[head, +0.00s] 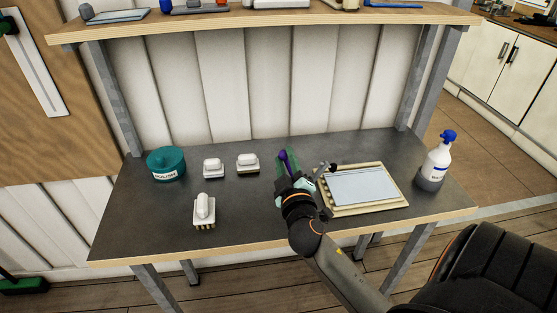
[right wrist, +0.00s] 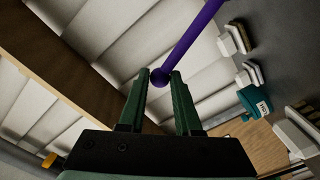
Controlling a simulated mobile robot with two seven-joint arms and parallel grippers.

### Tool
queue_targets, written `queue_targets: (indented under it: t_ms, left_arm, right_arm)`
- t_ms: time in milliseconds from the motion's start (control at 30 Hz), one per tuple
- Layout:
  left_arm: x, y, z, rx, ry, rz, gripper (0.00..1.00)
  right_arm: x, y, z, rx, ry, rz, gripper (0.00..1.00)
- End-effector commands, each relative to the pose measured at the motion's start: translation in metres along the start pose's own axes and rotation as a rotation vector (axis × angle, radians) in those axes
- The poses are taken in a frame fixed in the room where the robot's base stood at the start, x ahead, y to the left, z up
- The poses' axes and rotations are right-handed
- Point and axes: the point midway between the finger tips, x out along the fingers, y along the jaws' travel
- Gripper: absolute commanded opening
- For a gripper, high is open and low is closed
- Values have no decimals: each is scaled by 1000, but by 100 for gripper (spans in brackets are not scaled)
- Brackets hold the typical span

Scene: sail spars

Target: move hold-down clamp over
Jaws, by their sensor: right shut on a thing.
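My right gripper (head: 289,163) is over the table, left of a shallow wooden-framed tray (head: 367,208) that holds a pale sheet (head: 362,186). In the right wrist view its two green fingers (right wrist: 160,78) are shut on the ball end of a purple handle (right wrist: 200,35). The purple handle also shows at the gripper in the head view (head: 282,155). A small dark clamp-like part (head: 332,167) stands by the tray's back left corner. My gripper and wrist hide much there, and I cannot tell whether the handle joins that part. My left gripper is not in view.
A teal tub (head: 166,164) and several pale-handled brushes, one of them nearer the front (head: 204,208), stand on the table's left. A spray bottle (head: 436,162) stands at the right. A shelf (head: 260,19) runs above the back.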

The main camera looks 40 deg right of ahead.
Motion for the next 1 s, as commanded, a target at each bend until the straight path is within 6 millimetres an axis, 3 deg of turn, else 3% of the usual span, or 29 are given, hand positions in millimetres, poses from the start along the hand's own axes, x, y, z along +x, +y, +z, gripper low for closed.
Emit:
queue_targets:
  t_ms: [1000]
  left_arm:
    - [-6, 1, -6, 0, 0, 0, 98]
  right_arm:
    - [0, 23, 15, -5, -5, 6, 3]
